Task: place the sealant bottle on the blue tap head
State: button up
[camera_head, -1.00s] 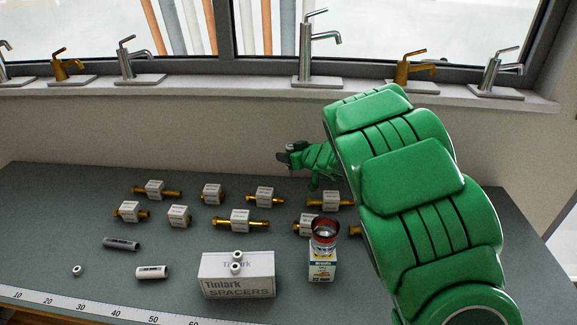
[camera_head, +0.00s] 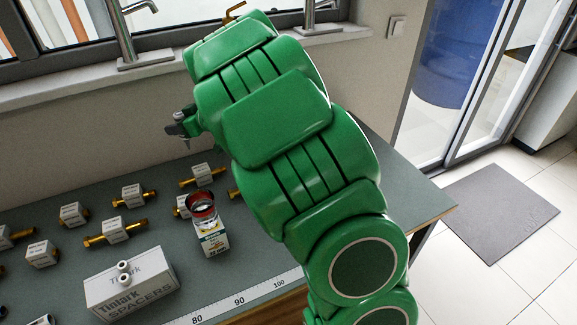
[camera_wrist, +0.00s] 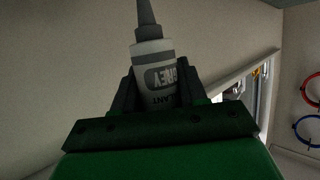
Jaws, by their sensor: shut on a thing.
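My gripper (camera_wrist: 158,95) is shut on a sealant bottle (camera_wrist: 152,70) with a pale body, a grey label reading GREY and a dark tapered nozzle. The nozzle points up in the wrist view. In the head view my gripper (camera_head: 180,127) is small and partly hidden behind my green arm, in front of the wall above the workbench; the bottle cannot be clearly made out there. I see no blue tap head: the taps on the sill, such as the tall tap (camera_head: 125,40), look chrome or brass.
On the workbench (camera_head: 65,190) stand a Tinlark spacers box (camera_head: 130,290), a small carton (camera_head: 214,243) with a red-rimmed tin (camera_head: 201,208), and several labelled brass fittings. A doorway, a blue barrel (camera_head: 447,60) and a grey mat (camera_head: 500,212) are right. The wrist view shows red and blue rings (camera_wrist: 308,131).

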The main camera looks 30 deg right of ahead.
jog(key=s+d+r+m+t+h, duration=0.1)
jog(key=s+d+r, duration=0.1)
jog(key=s+d, duration=1)
jog(key=s+d+r+m+h, duration=0.1)
jog(key=s+d+r, duration=0.1)
jog(key=s+d, duration=1.05)
jog(key=shift+w+d+f, duration=0.65)
jog(key=shift+w+f, duration=1.55)
jog(key=shift+w, duration=0.15)
jog(key=shift+w+d+f, duration=0.7)
jog(key=shift+w+f, duration=1.5)
jog(key=shift+w, duration=0.15)
jog(key=shift+w+d+f, duration=0.65)
jog(key=shift+w+f, duration=1.55)
jog(key=shift+w, duration=0.15)
jog(key=shift+f, duration=0.15)
jog(key=o, duration=1.1)
